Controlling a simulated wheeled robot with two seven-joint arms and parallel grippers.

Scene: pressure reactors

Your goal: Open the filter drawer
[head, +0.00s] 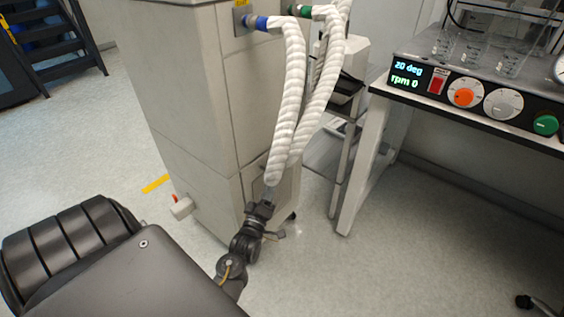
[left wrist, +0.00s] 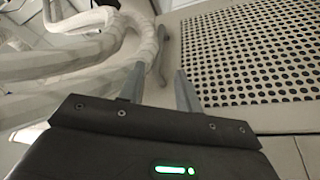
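The tall grey cabinet (head: 205,100) stands in the middle of the head view. In the left wrist view a light perforated panel (left wrist: 250,55) fills the right side. I cannot tell whether it is the front of the filter drawer; no handle is clear. My left gripper (head: 268,193) is low at the cabinet's right-hand face, below the white hoses, which partly hide that face. In the left wrist view the fingers of the left gripper (left wrist: 160,82) are apart with nothing seen held, beside the panel's left edge. My right gripper is not in view.
Thick white ribbed hoses (head: 289,100) hang from the cabinet close above my gripper; they also show in the left wrist view (left wrist: 85,50). A bench with a control panel (head: 475,97) and glass beakers stands at right. Dark steps (head: 50,45) are at far left. The floor at lower right is mostly clear.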

